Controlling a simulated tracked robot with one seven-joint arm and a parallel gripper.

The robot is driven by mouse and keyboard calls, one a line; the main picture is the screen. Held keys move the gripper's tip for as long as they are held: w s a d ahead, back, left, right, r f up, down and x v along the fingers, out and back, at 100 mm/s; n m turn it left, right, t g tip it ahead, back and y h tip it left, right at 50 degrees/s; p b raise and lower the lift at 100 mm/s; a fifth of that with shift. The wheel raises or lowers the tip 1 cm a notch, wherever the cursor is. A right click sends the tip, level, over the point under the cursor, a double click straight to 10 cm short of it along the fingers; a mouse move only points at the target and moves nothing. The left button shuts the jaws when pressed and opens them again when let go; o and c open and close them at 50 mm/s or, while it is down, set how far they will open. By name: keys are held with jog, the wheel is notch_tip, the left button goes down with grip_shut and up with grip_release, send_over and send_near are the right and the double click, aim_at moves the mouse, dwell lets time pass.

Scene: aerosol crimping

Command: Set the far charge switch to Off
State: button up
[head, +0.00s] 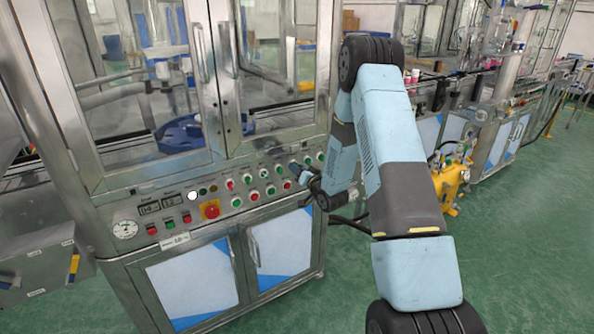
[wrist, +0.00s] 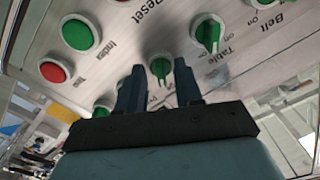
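The control panel (head: 180,205) is a slanted metal face with rows of green and red controls. In the wrist view a green rotary switch (wrist: 161,68) with a raised handle on a white ring lies between the fingertips of my gripper (wrist: 159,66). The fingers stand apart, one on each side of it; contact cannot be told. Its label is hidden or unreadable, so I cannot tell whether it is the far charge switch. In the head view my gripper (head: 303,173) is at the right part of the panel, and the arm hides some of it.
In the wrist view another green rotary switch (wrist: 208,33) is labelled Table, beside a Belt label. A green button (wrist: 80,34) and a red button (wrist: 54,71) are to the left. A red emergency button (head: 210,210) is on the panel.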

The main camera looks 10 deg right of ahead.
jog(key=shift+w, duration=0.15)
grip_shut()
dwell(0.4)
